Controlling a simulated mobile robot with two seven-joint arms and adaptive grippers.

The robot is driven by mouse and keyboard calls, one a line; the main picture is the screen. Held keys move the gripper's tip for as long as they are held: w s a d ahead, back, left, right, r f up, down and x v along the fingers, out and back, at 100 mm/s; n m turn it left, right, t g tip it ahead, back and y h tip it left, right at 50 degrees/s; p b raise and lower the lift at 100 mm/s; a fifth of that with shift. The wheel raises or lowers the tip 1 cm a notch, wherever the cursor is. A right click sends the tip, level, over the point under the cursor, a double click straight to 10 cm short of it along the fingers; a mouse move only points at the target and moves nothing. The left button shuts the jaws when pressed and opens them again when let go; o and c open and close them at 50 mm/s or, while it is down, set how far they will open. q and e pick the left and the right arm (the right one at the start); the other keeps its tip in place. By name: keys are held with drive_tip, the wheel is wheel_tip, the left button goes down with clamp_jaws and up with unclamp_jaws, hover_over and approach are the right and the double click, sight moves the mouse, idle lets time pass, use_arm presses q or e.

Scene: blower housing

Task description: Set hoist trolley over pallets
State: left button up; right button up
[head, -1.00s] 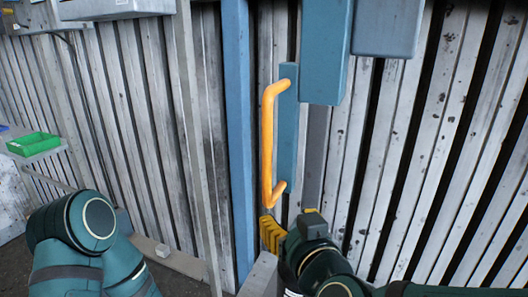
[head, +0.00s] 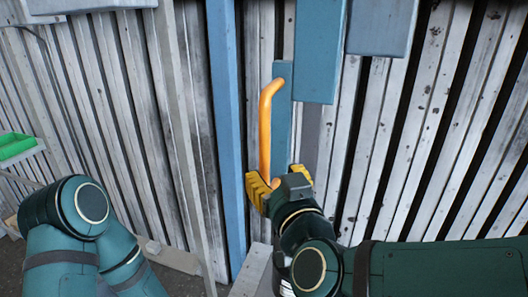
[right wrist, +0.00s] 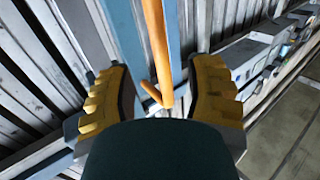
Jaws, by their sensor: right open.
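An orange bar handle (head: 266,124) stands upright on a blue plate (head: 282,120) that hangs below a blue-grey box (head: 319,50). It also shows in the right wrist view (right wrist: 157,45), where its bent lower end lies between my finger pads. My right gripper (head: 278,183) is open, with one yellow ridged finger on each side of the handle's lower part. In the right wrist view my gripper (right wrist: 160,98) has both fingers apart, and I cannot tell whether either touches the bar. My left gripper is out of view. I cannot make out the pallets.
A blue upright post (head: 227,140) stands just left of the handle. A ribbed metal wall (head: 400,150) runs behind everything. A green bin (head: 14,145) sits on a shelf at the far left. A grey box (head: 380,27) hangs at the upper right.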

sight(266, 161)
drive_tip(key=x, duration=0.7)
drive_tip(key=shift+w+f+b, duration=0.1)
drive_tip(key=shift+w+b, duration=0.15)
drive_tip(key=shift+b, duration=0.05)
drive_tip(key=shift+o, duration=0.3)
clamp_jaws()
